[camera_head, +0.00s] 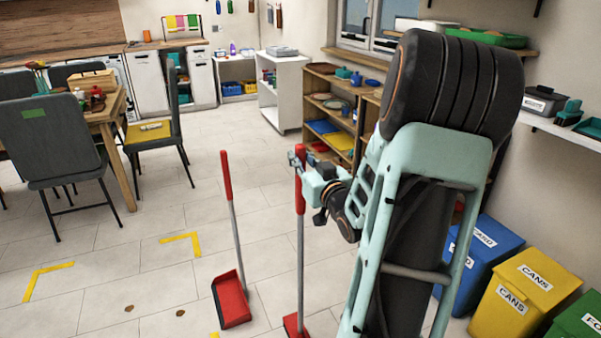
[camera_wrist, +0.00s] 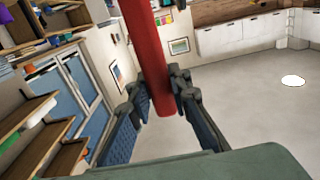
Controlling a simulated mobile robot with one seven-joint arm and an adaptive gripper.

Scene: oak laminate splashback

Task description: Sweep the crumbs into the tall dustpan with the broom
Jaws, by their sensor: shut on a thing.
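The broom has a red grip (camera_head: 300,196), a grey pole (camera_head: 300,260) and a red head (camera_head: 294,325) partly cut off by the bottom edge. My gripper (camera_head: 298,160) is shut on the broom's red grip near its top; the fingers also show around it in the wrist view (camera_wrist: 162,98). The broom stands nearly upright. The tall dustpan (camera_head: 232,303) is red with a grey pole and red grip, standing on the floor just left of the broom. Two small brown crumbs (camera_head: 180,313) (camera_head: 129,308) lie on the floor left of the dustpan.
Yellow corner marks (camera_head: 182,240) lie on the tiled floor. A table (camera_head: 112,108) with chairs (camera_head: 50,135) stands at the upper left. Blue, yellow (camera_head: 515,295) and green bins line the right. Low shelves (camera_head: 325,115) stand behind my gripper. The middle floor is clear.

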